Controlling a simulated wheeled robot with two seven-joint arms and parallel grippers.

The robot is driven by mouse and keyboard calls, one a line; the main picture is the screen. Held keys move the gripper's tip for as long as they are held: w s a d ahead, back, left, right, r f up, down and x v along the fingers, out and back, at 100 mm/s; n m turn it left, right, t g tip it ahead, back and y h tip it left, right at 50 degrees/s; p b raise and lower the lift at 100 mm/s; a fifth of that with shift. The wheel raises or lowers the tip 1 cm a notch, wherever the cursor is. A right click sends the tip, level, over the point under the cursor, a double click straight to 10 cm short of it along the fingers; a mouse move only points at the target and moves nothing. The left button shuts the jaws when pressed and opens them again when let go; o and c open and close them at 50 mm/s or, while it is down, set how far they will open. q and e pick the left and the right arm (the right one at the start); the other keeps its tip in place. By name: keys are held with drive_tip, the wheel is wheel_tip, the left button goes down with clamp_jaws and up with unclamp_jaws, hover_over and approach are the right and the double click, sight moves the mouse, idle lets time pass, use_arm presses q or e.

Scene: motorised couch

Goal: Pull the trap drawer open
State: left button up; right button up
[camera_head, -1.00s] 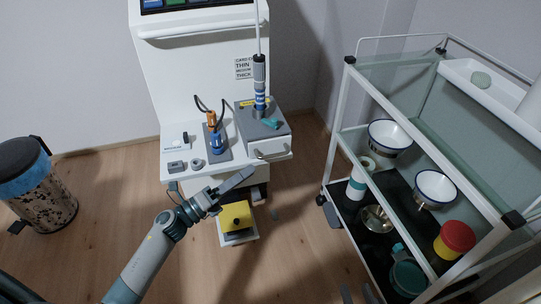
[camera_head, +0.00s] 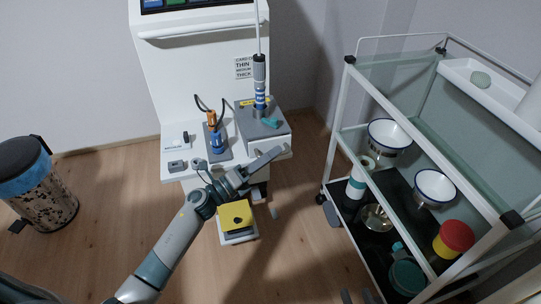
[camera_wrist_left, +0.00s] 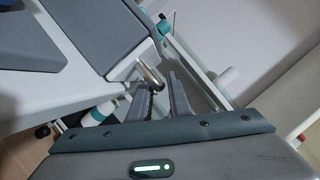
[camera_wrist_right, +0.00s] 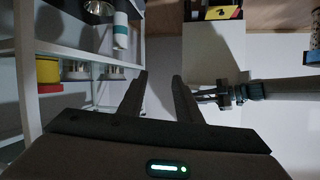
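The trap drawer appears to be the grey-topped unit (camera_head: 272,133) on the right of the white machine's deck, with its front flush. Its bar handle is mostly hidden by my left gripper in the head view, but its metal bar (camera_wrist_left: 150,75) shows in the left wrist view. My left gripper (camera_head: 270,157) is at the drawer's front. Its fingers (camera_wrist_left: 160,88) are apart, with the handle right at the fingertips; I cannot tell whether they touch. My right gripper (camera_wrist_right: 160,78) is open and empty, low over the floor near the trolley.
A glass-shelved trolley (camera_head: 345,105) with bowls and jars stands to the right. A speckled bin (camera_head: 45,195) stands at left. The floor between machine and trolley is clear.

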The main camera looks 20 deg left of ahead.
use_arm(q)
clamp_jaws()
use_arm(e)
drive_tip(key=shift+a, duration=0.1)
